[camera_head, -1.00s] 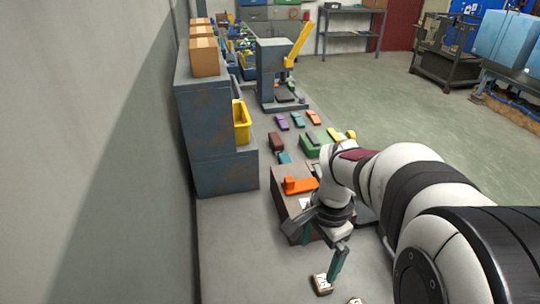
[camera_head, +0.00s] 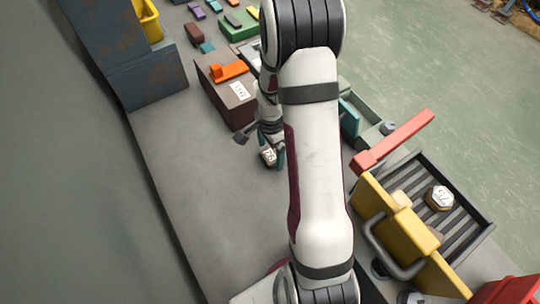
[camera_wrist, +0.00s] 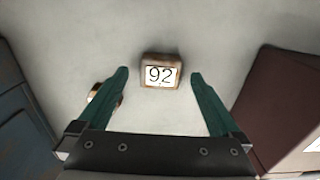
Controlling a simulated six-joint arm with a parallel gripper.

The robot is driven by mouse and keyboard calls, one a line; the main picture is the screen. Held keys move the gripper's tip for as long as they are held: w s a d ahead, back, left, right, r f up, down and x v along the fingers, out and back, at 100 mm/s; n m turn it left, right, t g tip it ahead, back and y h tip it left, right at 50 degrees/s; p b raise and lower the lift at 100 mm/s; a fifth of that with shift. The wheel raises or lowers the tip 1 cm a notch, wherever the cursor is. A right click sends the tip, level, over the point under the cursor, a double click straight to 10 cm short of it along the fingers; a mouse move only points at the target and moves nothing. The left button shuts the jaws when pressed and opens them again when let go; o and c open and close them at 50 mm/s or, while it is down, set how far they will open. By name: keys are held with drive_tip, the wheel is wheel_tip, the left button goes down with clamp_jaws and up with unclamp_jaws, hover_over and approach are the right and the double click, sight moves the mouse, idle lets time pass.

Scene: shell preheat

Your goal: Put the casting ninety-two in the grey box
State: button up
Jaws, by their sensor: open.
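The casting ninety-two (camera_wrist: 160,72) is a small brownish block with a white label reading 92. It stands on the grey bench top, centred between my fingertips in the wrist view. In the head view a small labelled casting (camera_head: 268,156), seemingly the same one, shows beside my gripper (camera_head: 279,158). My gripper, also in the wrist view (camera_wrist: 160,76), is open, its teal fingers either side of the casting with gaps. I cannot tell its height. A greyish open-topped box (camera_head: 372,124) stands right of my arm, partly hidden; I cannot tell if it is the grey box.
Another casting (camera_wrist: 104,93) is partly hidden by my left finger. A brown box (camera_head: 222,100) bears an orange piece (camera_head: 228,71). A slatted dark tray (camera_head: 470,214) holds a labelled casting (camera_head: 438,197), beside a yellow panel (camera_head: 385,226) and red bar (camera_head: 395,142). The bench's left side is clear.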

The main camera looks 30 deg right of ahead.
drive_tip(key=shift+f, duration=0.7)
clamp_jaws()
drive_tip(key=shift+r, duration=0.15)
